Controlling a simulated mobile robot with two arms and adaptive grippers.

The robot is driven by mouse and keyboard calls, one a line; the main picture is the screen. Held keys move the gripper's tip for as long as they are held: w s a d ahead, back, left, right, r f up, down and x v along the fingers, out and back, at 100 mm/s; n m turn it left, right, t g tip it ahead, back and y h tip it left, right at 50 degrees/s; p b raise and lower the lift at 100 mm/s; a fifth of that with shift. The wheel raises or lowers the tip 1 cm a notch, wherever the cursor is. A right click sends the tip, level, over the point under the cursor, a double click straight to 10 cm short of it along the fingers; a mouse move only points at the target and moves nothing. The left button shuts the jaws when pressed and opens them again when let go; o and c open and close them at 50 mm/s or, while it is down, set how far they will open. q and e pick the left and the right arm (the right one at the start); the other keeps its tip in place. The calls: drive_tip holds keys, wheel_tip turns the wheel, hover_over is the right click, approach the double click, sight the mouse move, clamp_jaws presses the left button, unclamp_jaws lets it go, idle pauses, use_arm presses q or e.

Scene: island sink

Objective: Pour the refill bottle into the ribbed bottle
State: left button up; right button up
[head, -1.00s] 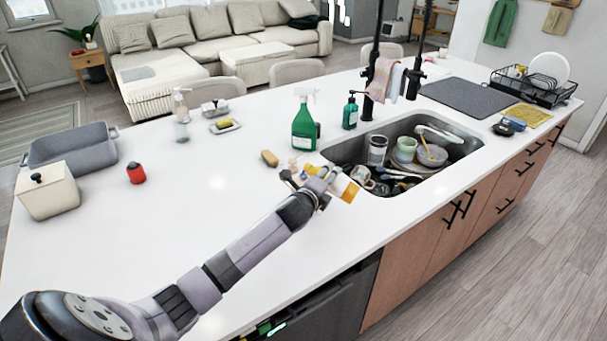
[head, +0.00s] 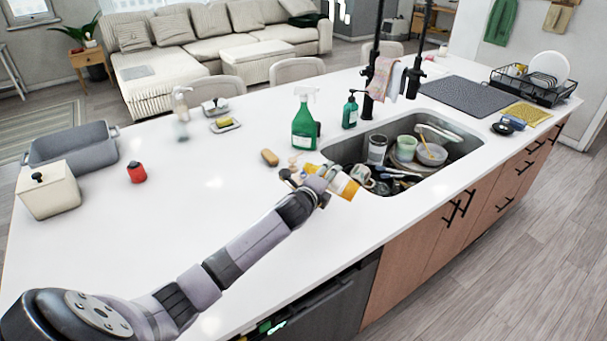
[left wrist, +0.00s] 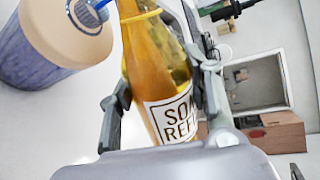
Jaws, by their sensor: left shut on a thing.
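The refill bottle (head: 346,187) is amber with a white label. My left gripper (head: 322,182) is shut around it and holds it tilted above the counter by the sink's near left corner. In the left wrist view the bottle (left wrist: 160,60) lies between both fingers, with part of the label reading "REF"; its mouth is out of frame. A clear pump bottle (head: 181,112) stands at the back left of the counter, well apart from my gripper. It may be the ribbed bottle; ribs are too small to make out. My right gripper is not in view.
The sink (head: 470,148) holds several dishes. The middle left counter is clear.

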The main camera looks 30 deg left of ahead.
use_arm(q)
drive_tip(key=shift+r+n+p, duration=0.35)
drive_tip(key=shift+n+p, duration=0.05)
drive_tip(key=shift+p, duration=0.1)
idle(1.8)
